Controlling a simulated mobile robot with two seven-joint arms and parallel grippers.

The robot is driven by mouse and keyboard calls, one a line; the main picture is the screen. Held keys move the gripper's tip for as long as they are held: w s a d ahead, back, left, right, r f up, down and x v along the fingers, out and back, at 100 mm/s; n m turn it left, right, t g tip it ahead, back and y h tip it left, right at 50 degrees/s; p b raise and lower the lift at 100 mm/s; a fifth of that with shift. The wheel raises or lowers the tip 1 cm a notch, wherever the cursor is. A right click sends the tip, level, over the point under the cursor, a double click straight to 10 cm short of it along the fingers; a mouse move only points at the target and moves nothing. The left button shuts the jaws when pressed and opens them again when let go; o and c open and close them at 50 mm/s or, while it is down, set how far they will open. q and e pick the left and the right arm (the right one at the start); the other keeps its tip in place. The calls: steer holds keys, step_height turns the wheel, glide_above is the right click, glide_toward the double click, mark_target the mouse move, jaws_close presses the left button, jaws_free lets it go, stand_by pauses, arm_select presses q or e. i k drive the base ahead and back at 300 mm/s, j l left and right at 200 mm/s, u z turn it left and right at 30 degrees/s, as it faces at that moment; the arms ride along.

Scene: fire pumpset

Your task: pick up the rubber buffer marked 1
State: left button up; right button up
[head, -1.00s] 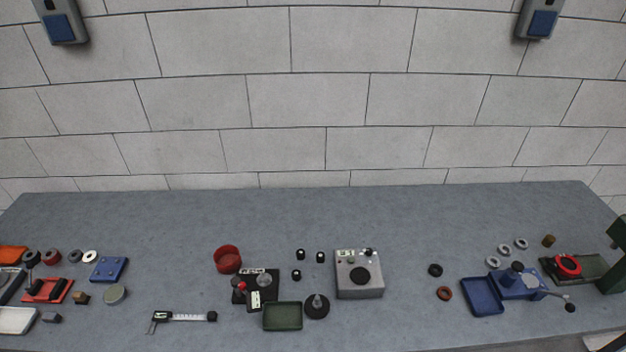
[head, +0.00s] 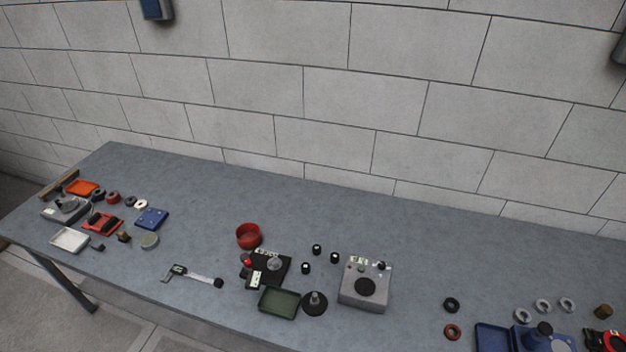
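Three small black cylinders with pale marks stand in the middle of the grey table: one at the back left (head: 317,249), one at the back right (head: 335,257) and one in front (head: 306,268). They may be the rubber buffers. Their marks are too small to read, so I cannot tell which is marked 1. Neither of my grippers is in view.
A grey box with a black disc (head: 366,284) stands right of the cylinders. A black device (head: 272,266), red cup (head: 248,236), green tray (head: 279,300) and black round base (head: 314,304) are nearby. The table (head: 200,210) is clear behind them.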

mark_target(335, 257)
steer(key=k+j+z, duration=0.15)
steer(key=j, duration=0.25)
steer(key=k+j+z, duration=0.35)
steer(key=k+j, duration=0.2)
steer(key=j, duration=0.2)
